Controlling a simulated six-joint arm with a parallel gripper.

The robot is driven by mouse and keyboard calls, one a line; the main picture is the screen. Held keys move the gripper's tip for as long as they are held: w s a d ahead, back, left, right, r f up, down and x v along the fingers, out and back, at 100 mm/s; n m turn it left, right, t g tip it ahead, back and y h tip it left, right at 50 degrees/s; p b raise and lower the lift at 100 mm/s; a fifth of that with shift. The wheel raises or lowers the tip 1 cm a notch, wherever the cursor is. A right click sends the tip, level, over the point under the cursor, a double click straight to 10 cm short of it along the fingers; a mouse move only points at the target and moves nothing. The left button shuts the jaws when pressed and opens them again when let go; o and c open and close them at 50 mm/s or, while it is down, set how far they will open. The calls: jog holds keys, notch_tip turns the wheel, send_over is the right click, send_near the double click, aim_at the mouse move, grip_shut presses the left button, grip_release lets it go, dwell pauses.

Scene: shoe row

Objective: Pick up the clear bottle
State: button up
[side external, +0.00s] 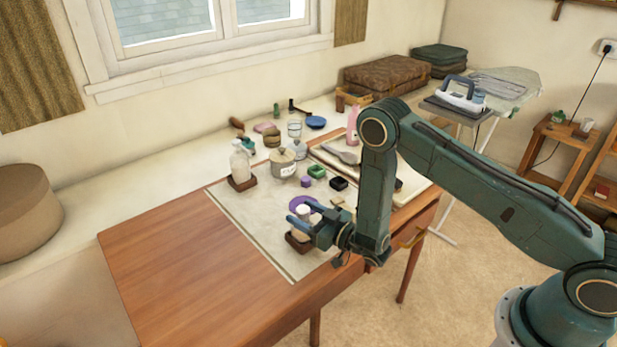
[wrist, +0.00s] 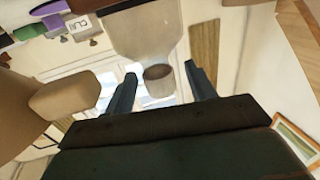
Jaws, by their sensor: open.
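In the wrist view, a pale, see-through bottle (wrist: 145,25) with a grey cap (wrist: 158,75) appears upside down. Its neck and cap show between the open fingertips of my gripper (wrist: 160,80), with gaps on both sides. In the side view my gripper (side external: 300,211) is low over the table's front part, at a small brown tray (side external: 296,238). Pale bottle tops (side external: 303,211) show there; the fingers partly hide them. I cannot tell whether the gripper touches the bottle. Another whitish bottle (side external: 240,164) stands on a brown base farther left.
A tan block-like thing (wrist: 70,97) is close to the gripper in the wrist view. A labelled jar (side external: 284,165), a purple block (side external: 306,182) and a green block (side external: 317,171) stand behind. The wooden table (side external: 175,255) is bare at the left.

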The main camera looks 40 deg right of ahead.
jog(key=shift+w, duration=0.35)
jog(key=shift+c, duration=0.4)
grip_shut()
jog(key=shift+r, duration=0.1)
jog(key=shift+r, duration=4.9)
